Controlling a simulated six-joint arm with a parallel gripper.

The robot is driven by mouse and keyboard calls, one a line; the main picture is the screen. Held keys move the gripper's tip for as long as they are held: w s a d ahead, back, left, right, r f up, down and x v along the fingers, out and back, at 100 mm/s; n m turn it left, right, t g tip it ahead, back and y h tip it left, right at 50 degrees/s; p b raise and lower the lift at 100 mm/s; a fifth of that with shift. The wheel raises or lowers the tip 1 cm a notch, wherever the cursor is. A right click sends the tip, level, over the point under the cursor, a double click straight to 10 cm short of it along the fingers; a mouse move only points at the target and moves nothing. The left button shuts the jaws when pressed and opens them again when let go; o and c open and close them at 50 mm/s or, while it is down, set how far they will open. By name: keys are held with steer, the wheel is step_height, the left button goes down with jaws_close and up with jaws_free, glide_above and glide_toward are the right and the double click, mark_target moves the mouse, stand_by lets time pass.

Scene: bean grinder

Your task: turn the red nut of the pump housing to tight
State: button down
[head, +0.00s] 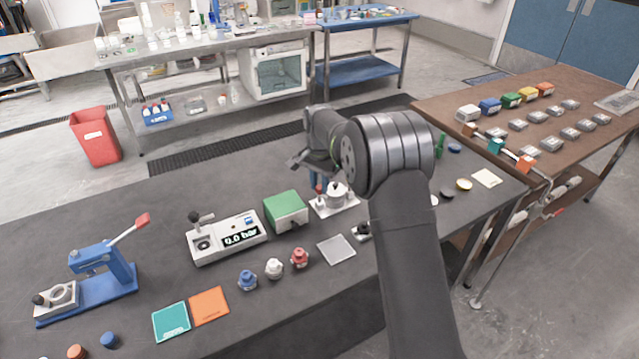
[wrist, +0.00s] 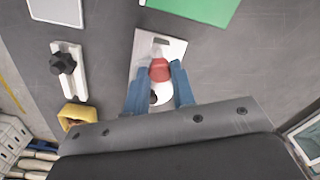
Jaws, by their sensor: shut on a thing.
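The pump housing (head: 337,192) stands on a pale base plate near the middle of the dark bench, partly hidden by my arm. In the wrist view its base plate (wrist: 172,47) lies under my fingers. The red nut (wrist: 160,70) sits between the two blue fingertips of my gripper (wrist: 160,75), which are shut on it. In the head view my gripper (head: 319,180) points down over the housing, with a little red showing at the fingertips. A white rounded part (wrist: 163,99) with a dark spot shows between the fingers. The nut's thread is hidden.
A green box (head: 286,212) stands just left of the housing, beside a gauge unit (head: 228,238) reading 0.0 bar. Blue, white and red knobs (head: 299,258) and a grey square plate (head: 336,249) lie in front. A blue lever press (head: 100,267) stands far left.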

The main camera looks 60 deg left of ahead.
mark_target(320, 187)
steer(key=n, duration=1.1)
steer(key=shift+n, duration=1.6)
steer(key=c, duration=1.2)
jaws_free()
step_height(320, 187, up, 18)
steer(key=shift+f, duration=0.25)
